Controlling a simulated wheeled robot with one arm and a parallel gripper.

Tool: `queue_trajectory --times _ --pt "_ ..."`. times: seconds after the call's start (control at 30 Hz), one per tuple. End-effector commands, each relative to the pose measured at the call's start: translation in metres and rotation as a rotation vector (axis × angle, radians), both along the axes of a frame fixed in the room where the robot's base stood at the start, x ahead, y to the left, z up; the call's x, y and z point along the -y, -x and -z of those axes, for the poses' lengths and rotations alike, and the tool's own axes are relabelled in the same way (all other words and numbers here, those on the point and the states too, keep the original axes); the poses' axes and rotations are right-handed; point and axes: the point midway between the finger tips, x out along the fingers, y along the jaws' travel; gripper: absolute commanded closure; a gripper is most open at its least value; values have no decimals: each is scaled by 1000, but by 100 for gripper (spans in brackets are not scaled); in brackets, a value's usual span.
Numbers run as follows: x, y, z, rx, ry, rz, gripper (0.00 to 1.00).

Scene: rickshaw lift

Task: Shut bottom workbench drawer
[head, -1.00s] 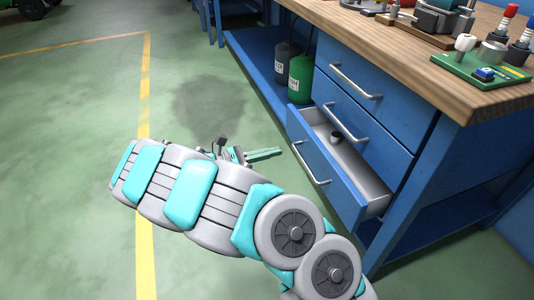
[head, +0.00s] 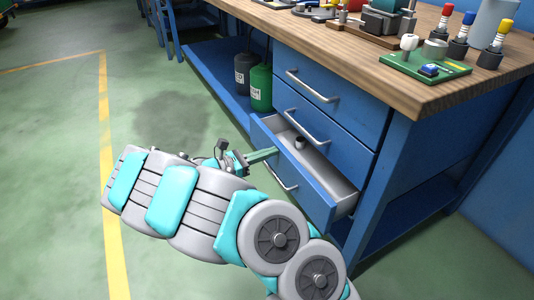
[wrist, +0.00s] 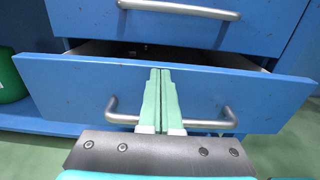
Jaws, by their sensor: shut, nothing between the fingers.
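The bottom drawer (head: 305,178) of the blue workbench is pulled out, with a small dark round object (head: 300,143) inside it. In the wrist view its blue front (wrist: 70,90) spans the picture, with a dark gap above it and a silver bar handle (wrist: 225,120) across it. My gripper (head: 277,151) is shut and empty. Its green fingertips (wrist: 160,72) lie over the middle of the drawer front, near its top edge and in front of the handle. They look very close to the front; I cannot tell whether they touch it.
The two drawers above, the top (head: 330,98) and the middle (head: 350,145), are shut. A green canister (head: 261,88) and a dark one (head: 243,74) stand on the lower shelf (head: 205,72). Tools and a green board (head: 425,66) sit on the wooden top. The floor at left is clear.

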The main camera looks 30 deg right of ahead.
Motion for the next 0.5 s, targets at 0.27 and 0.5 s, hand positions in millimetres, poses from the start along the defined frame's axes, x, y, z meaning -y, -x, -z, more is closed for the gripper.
queue_trajectory --times 0.27,0.5 --pt "31 0 -2 -1 1 6 100" --pt "81 -2 -1 0 1 5 100"
